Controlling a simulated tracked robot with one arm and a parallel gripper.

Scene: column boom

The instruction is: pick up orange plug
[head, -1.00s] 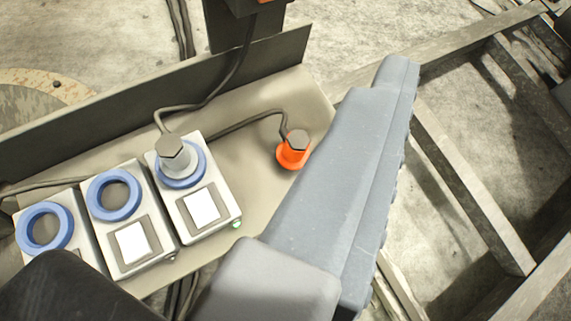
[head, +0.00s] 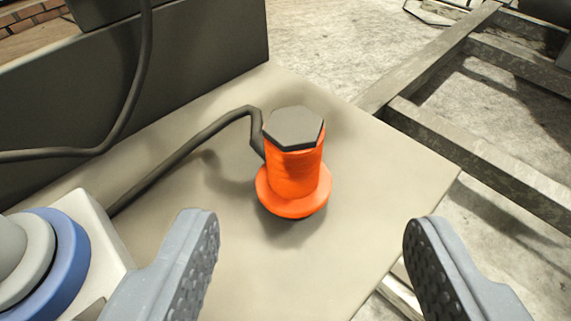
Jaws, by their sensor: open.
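The orange plug (head: 294,178) stands upright on the beige panel (head: 350,170). It has a wide orange flange at its base and a dark grey hexagonal cap on top. A dark cable runs from its upper left side down to the left. My gripper (head: 308,235) is open and empty, with one ridged grey finger at the lower left and one at the lower right. The plug shows between and beyond the fingertips, and neither finger touches it.
A white socket box with a blue ring and a grey plug (head: 45,255) stands at the left, close to my left finger. A dark upright plate (head: 200,50) borders the panel behind. A metal frame (head: 470,150) lies beyond the panel's right edge.

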